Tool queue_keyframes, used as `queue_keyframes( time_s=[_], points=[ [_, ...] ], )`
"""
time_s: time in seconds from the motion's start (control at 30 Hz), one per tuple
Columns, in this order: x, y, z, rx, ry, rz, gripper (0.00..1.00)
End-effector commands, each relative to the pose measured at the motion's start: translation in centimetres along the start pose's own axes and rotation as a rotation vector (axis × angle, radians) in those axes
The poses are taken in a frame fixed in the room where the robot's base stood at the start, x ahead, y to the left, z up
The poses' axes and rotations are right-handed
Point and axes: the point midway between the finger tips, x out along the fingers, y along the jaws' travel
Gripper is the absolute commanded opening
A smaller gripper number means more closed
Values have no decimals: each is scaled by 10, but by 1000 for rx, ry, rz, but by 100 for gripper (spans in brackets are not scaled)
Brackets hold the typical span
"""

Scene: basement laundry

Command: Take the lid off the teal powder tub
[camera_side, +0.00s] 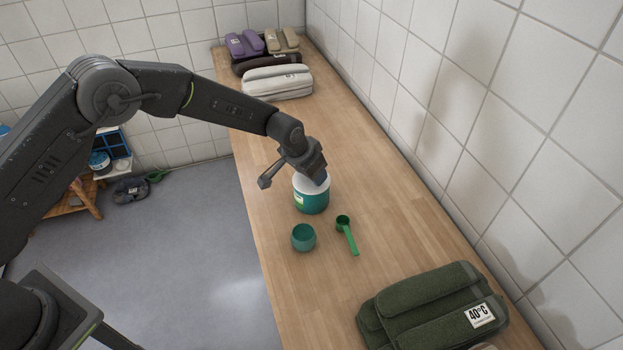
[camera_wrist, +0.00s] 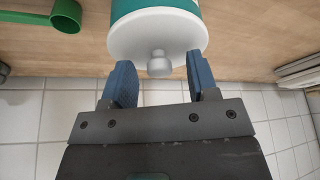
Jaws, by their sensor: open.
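The teal powder tub (camera_side: 312,201) stands upright on the wooden counter in the side view, with its white lid (camera_side: 300,182) on top. In the wrist view the lid (camera_wrist: 125,42) shows as a white disc with a small round knob (camera_wrist: 159,64), and the teal wall of the tub (camera_wrist: 130,8) is behind it. My gripper (camera_wrist: 159,80) is open, with one blue finger on each side of the knob and a gap to it on both sides. In the side view my gripper (camera_side: 318,178) is right above the lid and hides part of it, including the knob.
A teal cup (camera_side: 303,237) and a green scoop (camera_side: 348,236) stand close in front of the tub. A folded green towel bundle (camera_side: 430,305) lies at the near end. Several folded bundles (camera_side: 277,82) lie at the far end. A tiled wall (camera_side: 500,130) runs along the right.

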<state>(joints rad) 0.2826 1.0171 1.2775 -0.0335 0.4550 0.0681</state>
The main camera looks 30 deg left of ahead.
Motion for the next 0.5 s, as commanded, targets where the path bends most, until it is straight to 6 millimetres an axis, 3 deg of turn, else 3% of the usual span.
queue_keyframes(
  time_s=[0.2, 0.5],
  points=[
    [0, 0, 0, 0, 1, 0, 54],
    [0, 0, 0, 0, 1, 0, 25]
  ],
)
